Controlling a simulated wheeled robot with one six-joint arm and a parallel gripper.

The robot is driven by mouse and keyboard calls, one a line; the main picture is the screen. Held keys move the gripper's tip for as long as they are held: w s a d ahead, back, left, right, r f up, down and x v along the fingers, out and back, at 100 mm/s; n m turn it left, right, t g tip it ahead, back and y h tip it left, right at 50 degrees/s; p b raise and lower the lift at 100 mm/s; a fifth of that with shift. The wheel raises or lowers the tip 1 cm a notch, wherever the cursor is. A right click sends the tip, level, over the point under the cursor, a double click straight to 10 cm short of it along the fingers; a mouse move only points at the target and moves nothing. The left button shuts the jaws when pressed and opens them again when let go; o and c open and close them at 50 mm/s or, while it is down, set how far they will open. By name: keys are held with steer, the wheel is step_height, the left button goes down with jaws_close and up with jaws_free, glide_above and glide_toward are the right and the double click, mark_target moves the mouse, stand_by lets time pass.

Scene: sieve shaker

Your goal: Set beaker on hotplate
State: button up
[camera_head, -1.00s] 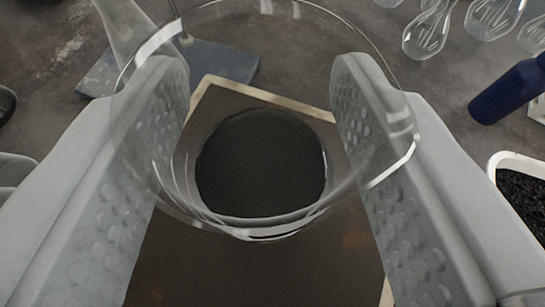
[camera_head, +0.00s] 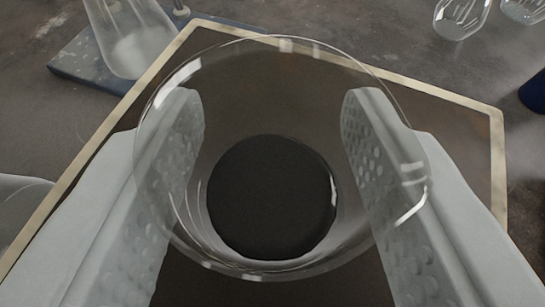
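A clear glass beaker (camera_head: 285,70) is between the two pale grey textured fingers of my gripper (camera_head: 272,135). The fingers are closed on its sides, and its round rim shows in front of them. A black disc (camera_head: 272,197) shows at its bottom; I cannot tell whether this is dark contents or something beneath. The hotplate (camera_head: 440,125) is a dark brown square top with a cream edge, beneath the beaker and gripper. Its near part is hidden by the fingers. I cannot tell whether the beaker's base touches the top.
A glass flask (camera_head: 130,40) stands on or by a blue-grey stand base (camera_head: 80,65) at the upper left, close to the hotplate's edge. Glassware (camera_head: 460,17) stands at the upper right. A dark blue bottle (camera_head: 535,92) is at the right edge. Grey bench shows between them.

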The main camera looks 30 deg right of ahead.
steer(key=shift+f, duration=0.1)
steer(key=o, duration=1)
steer(key=shift+s+a+r, duration=0.15)
steer(key=shift+s+r, duration=0.05)
steer(key=shift+r, duration=0.05)
steer(key=v, duration=1.1)
steer(key=shift+s+r, duration=0.1)
steer(key=shift+s, duration=0.1)
steer(key=shift+a, duration=0.1)
